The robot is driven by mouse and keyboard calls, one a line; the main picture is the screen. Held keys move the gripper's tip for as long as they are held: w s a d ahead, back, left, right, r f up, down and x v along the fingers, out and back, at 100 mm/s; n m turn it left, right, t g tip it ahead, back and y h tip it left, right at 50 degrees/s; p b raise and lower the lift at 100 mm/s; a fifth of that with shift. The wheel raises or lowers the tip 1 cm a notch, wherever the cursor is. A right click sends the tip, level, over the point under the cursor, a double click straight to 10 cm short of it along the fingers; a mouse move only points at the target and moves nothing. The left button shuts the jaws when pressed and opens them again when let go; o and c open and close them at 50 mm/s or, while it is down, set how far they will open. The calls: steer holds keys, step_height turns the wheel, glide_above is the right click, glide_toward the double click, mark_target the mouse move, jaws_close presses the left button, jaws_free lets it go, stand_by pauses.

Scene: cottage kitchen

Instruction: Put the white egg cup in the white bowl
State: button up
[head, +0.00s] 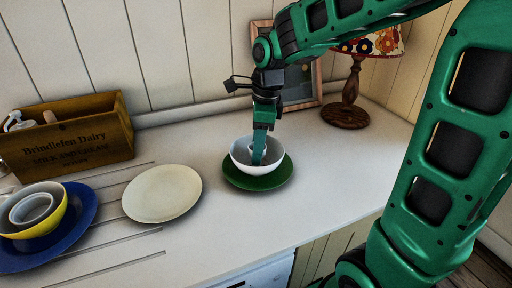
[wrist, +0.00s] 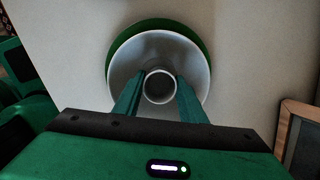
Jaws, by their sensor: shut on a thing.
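The white bowl (head: 237,155) stands on a green plate (head: 262,183) on the counter; its rim also shows in the wrist view (wrist: 118,54). My gripper (head: 260,158) points down into the bowl. In the wrist view my gripper (wrist: 160,92) is shut on the white egg cup (wrist: 160,86), one finger on either side. The egg cup is inside the bowl's outline, near its middle. In the head view the egg cup (head: 253,149) is partly hidden by the fingers. I cannot tell whether its base touches the bowl's floor.
A cream plate (head: 162,194) lies left of the green plate. At far left, a yellow bowl (head: 52,222) holding a smaller bowl stands on a blue plate (head: 86,215). A wooden crate (head: 70,142), a picture frame (head: 316,85) and a lamp (head: 347,110) stand along the wall.

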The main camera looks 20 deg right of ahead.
steer(key=shift+f, duration=0.25)
steer(key=o, duration=1.1)
step_height(320, 180, up, 13)
steer(key=d, duration=0.1)
steer(key=s+d+f+n, duration=0.4)
steer(key=s+d+n, duration=0.1)
steer(key=s, duration=0.2)
steer(key=s+d+f+n, duration=0.5)
steer(key=s+d, duration=0.1)
steer(key=s, duration=0.2)
steer(key=s+d+f+n+h, duration=0.1)
steer(key=s+d+f+n, duration=0.3)
steer(key=s, duration=0.4)
steer(key=shift+s+d+f+n+g, duration=0.15)
steer(key=shift+d+f+n+g, duration=0.2)
steer(key=shift+d+n, duration=0.55)
steer(key=shift+a, duration=0.2)
